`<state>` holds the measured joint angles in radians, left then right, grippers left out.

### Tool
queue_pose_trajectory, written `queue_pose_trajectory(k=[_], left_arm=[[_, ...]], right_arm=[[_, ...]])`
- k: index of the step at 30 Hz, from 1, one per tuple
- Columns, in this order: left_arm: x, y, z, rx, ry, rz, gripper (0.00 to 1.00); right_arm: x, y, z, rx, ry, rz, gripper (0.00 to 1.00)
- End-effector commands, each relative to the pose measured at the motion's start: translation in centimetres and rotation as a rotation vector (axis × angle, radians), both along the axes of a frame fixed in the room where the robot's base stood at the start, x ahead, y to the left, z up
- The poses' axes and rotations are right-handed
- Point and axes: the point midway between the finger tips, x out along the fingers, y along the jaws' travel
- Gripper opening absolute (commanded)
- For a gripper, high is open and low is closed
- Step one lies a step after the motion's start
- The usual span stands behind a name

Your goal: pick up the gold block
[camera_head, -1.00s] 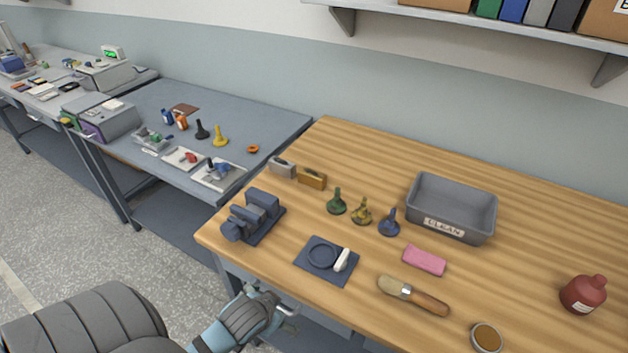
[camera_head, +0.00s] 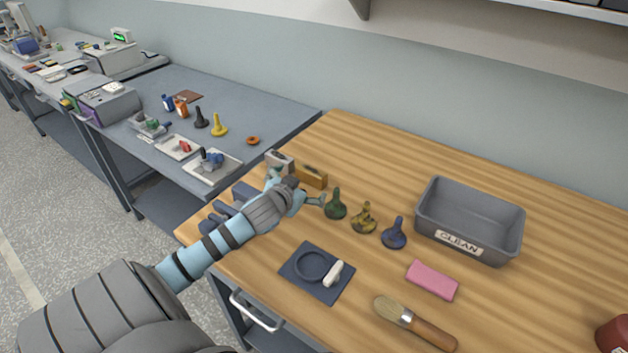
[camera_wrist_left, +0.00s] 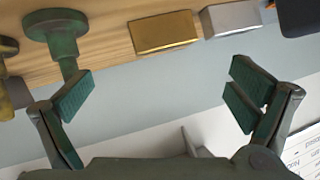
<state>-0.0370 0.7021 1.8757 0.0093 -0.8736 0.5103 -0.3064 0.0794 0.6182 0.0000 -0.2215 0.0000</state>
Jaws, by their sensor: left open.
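The gold block (camera_head: 313,174) sits on the wooden bench near its back left edge, beside a silver-grey block (camera_head: 279,159). In the left wrist view the gold block (camera_wrist_left: 163,33) lies at the top middle, beyond the fingertips, with the silver block (camera_wrist_left: 232,18) to its right. My left gripper (camera_head: 298,187) is open and empty, just in front of the gold block in the head view. In its wrist view its fingers (camera_wrist_left: 160,92) are spread wide with nothing between them. My right gripper is not in view.
A green bobbin-like piece (camera_head: 336,204) stands close to the left gripper's right finger. Yellow (camera_head: 364,219) and blue (camera_head: 394,234) ones stand further right. My arm partly hides a dark blue fixture (camera_head: 222,217).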

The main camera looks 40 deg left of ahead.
Motion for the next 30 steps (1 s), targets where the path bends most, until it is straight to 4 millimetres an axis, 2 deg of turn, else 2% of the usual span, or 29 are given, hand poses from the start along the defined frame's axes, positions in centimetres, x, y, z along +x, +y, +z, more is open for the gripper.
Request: queue_pose_trajectory(k=[3, 11, 16, 19, 24, 30], left_arm=[[2.2, 1.1, -1.5, -0.004, -0.001, 0.005, 1.00], [5.0, 2.3, -3.1, -0.003, 0.001, 0.002, 1.00], [7.5, 3.6, -4.8, -0.003, 0.000, 0.001, 1.00], [8.3, 3.9, -5.1, -0.001, 0.002, -0.003, 1.00], [8.3, 3.9, -5.0, 0.000, 0.001, -0.003, 1.00], [8.3, 3.9, -5.0, 0.000, 0.002, -0.003, 0.68]], right_arm=[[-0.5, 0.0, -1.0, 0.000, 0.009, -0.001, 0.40], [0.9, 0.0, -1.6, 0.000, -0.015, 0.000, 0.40], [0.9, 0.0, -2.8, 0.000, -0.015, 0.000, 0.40], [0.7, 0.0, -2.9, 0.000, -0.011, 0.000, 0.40], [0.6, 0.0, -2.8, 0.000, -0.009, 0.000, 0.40], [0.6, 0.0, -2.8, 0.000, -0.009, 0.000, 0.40]])
